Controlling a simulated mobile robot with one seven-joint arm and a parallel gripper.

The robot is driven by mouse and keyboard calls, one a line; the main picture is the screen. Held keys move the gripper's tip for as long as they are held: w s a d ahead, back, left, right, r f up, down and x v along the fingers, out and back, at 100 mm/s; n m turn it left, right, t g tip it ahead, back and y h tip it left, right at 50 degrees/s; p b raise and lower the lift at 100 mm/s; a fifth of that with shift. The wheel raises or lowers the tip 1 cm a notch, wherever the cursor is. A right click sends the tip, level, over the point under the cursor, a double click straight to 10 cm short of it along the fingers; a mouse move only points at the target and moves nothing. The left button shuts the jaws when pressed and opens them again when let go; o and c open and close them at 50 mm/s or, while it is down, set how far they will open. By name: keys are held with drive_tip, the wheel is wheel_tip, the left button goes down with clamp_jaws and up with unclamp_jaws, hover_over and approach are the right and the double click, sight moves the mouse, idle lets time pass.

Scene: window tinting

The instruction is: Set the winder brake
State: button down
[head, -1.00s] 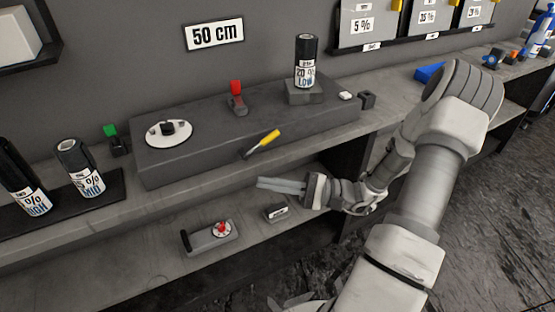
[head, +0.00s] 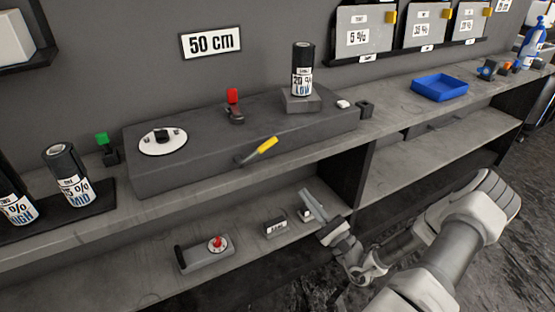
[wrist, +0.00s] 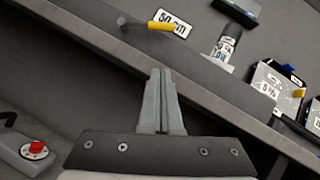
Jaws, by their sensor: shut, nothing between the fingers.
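The long grey winder box (head: 200,142) stands on the bench top. A lever with a yellow handle (head: 266,145) is on its front face, its handle pointing up to the right; it also shows in the wrist view (wrist: 162,24). A red-topped lever (head: 233,98) stands upright on the box. A white dial with a black knob (head: 162,141) is at its left end. A black film roll (head: 303,70) stands upright on a block on the box. My gripper (head: 306,192) is shut and empty, below and right of the yellow lever, apart from it. Its closed fingers (wrist: 160,74) show in the wrist view.
A grey unit with a red knob (head: 217,243) and a small labelled block (head: 275,227) sit on the lower shelf, left of my gripper. A blue tray (head: 440,87) is on the bench at right. The bench edge lies above my gripper.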

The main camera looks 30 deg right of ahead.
sight(283, 168)
drive_tip(key=shift+w, duration=0.1)
drive_tip(key=b+x, duration=0.1)
drive_tip(key=x, duration=0.9)
drive_tip(key=shift+w+a, duration=0.1)
drive_tip(key=shift+a+r+b, duration=0.2)
drive_tip(key=shift+a+r, duration=0.05)
drive_tip(key=shift+r, duration=0.35)
drive_tip(key=shift+a+r+b, duration=0.15)
drive_tip(key=shift+a+r, duration=0.1)
drive_tip(key=shift+r, duration=0.35)
drive_tip(key=shift+w+a+r, duration=0.2)
drive_tip(key=shift+a+r, duration=0.05)
drive_tip(key=shift+r, duration=0.35)
drive_tip(key=shift+r, duration=0.1)
drive_tip(key=shift+r+n+y+p, duration=0.2)
drive_tip(key=shift+n+y+p, duration=0.2)
drive_tip(key=shift+n+p, duration=0.15)
